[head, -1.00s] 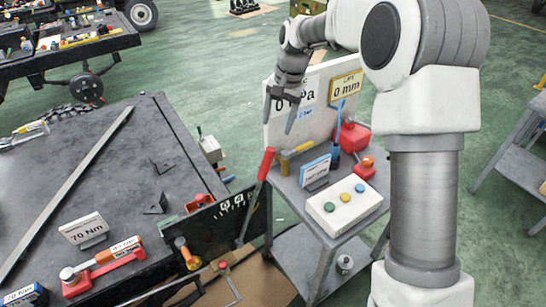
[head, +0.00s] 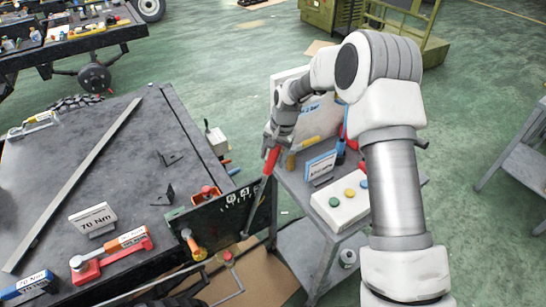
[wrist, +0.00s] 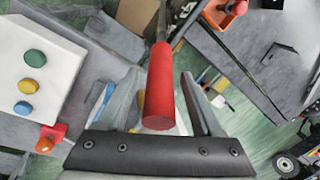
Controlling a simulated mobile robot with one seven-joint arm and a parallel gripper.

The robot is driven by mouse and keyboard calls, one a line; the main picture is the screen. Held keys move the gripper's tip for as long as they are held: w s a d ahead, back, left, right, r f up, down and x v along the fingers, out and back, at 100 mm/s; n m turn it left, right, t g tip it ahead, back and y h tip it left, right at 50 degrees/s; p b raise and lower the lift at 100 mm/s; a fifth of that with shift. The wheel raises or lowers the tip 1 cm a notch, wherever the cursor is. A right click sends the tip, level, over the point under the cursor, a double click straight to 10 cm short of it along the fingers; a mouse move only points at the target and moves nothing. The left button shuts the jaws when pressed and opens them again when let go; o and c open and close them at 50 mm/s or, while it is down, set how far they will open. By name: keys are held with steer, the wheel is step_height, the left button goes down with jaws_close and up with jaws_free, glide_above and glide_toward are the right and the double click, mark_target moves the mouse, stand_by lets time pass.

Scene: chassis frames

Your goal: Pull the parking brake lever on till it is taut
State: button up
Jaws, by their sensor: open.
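The parking brake lever has a red grip (head: 269,163) on a thin dark shaft (head: 254,206). It leans up and to the right beside a dark plate with white marks (head: 222,211). My gripper (head: 271,149) is at the top of the red grip. In the wrist view the red grip (wrist: 159,92) shows end-on between the two spread fingers of my gripper (wrist: 162,78). The gripper is open, with a finger on either side of the grip. I cannot tell whether either finger touches it.
A grey cart (head: 293,187) stands right of the lever, with a white button box (head: 338,207), a blue-white sign (head: 320,165) and a white board behind. The dark workbench (head: 110,165) lies to the left, with a red-orange tool (head: 112,262) on it.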

steer(key=shift+a+f, duration=0.1)
steer(key=shift+f, duration=0.35)
jaws_close()
stand_by(1.2)
